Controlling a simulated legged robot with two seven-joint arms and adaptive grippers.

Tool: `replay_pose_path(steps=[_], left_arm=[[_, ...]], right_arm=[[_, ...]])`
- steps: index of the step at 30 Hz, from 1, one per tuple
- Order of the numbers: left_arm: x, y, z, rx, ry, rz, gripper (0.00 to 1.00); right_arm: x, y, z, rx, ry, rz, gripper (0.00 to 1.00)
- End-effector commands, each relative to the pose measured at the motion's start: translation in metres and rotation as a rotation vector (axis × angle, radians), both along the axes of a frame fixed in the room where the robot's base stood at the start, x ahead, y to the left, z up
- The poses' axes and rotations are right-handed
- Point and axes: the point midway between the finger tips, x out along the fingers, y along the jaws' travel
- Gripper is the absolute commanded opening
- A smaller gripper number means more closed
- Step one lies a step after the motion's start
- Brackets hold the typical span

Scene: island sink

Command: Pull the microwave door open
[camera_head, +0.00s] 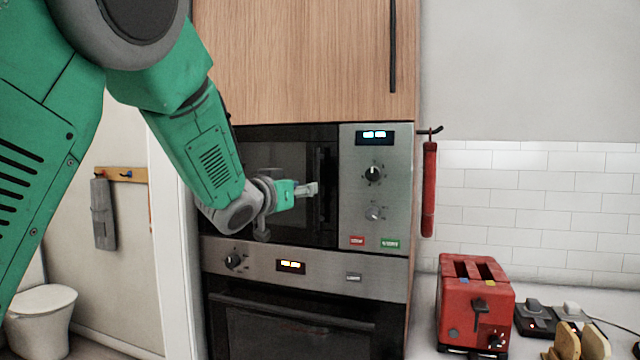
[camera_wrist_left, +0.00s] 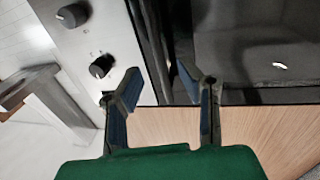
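The microwave door (camera_head: 275,160) is dark glass and closed, left of a steel control panel (camera_head: 375,215). Its dark upright handle (camera_head: 325,175) stands at the door's right edge. My left gripper (camera_head: 314,189) is in front of the door, with its fingers close to the handle. In the left wrist view my left gripper (camera_wrist_left: 159,72) is open, with its two fingers apart. The dark handle (camera_wrist_left: 150,40) shows in line with the gap between them. I cannot tell whether either finger touches it. My right gripper is not in view.
An oven (camera_head: 290,335) is below the microwave and a wooden cabinet (camera_head: 300,60) above. A red object (camera_head: 429,190) hangs on a hook to the right. A red toaster (camera_head: 475,310) stands on the counter at the lower right, beside some smaller items.

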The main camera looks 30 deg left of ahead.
Motion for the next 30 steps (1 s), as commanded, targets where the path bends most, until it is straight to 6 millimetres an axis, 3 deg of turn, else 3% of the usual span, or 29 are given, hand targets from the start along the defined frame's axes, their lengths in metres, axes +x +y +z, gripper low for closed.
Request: replay_pose_path(steps=[3, 9, 22, 23, 25, 26, 30], left_arm=[[0.025, 0.001, 0.000, 0.002, 0.001, -0.001, 0.33], [0.053, 0.002, 0.001, 0.001, 0.000, 0.000, 0.33], [0.064, 0.003, 0.000, 0.000, 0.000, 0.001, 0.33], [0.064, 0.003, 0.000, 0.000, 0.000, 0.001, 0.29], [0.064, 0.003, 0.000, 0.000, 0.000, 0.001, 0.04], [0.064, 0.003, 0.000, 0.000, 0.000, 0.001, 0.00], [0.064, 0.003, 0.000, 0.000, 0.000, 0.001, 0.00]], right_arm=[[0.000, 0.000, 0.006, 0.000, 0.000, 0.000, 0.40], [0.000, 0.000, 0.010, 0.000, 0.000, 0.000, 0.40], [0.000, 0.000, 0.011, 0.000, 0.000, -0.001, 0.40], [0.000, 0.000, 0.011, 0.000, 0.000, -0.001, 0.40], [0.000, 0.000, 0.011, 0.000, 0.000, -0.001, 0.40], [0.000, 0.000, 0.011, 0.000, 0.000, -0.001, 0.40], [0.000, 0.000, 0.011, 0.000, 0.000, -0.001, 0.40]])
